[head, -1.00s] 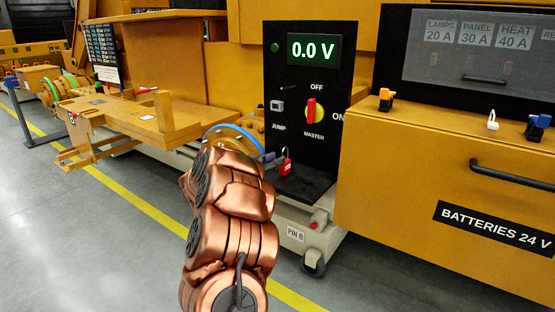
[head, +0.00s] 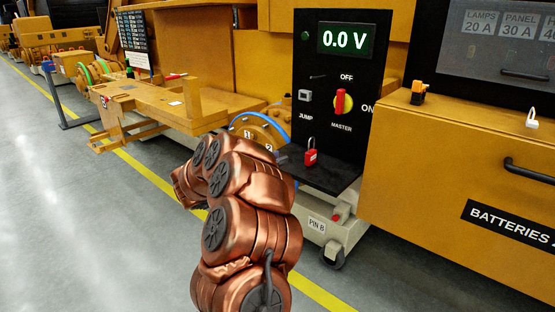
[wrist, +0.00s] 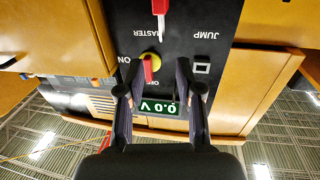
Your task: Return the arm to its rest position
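My arm (head: 245,225), copper-coloured, rises from the bottom of the head view and bends over in front of the machines. My gripper (wrist: 160,95) shows in the wrist view with its two dark fingers apart and nothing between them. In the head view the gripper is mostly hidden behind the arm. A red padlock (head: 311,157) stands on the black ledge (head: 335,176) just right of the arm's end. The padlock also shows at the top of the wrist view (wrist: 159,7), apart from the fingers.
A black panel carries a 0.0 V display (head: 346,40) and a red master switch (head: 341,101). A yellow battery box (head: 440,165) stands at right, with an orange-and-black clip (head: 418,92) and a white padlock (head: 532,118) on top. Grey floor (head: 70,220) lies clear at left.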

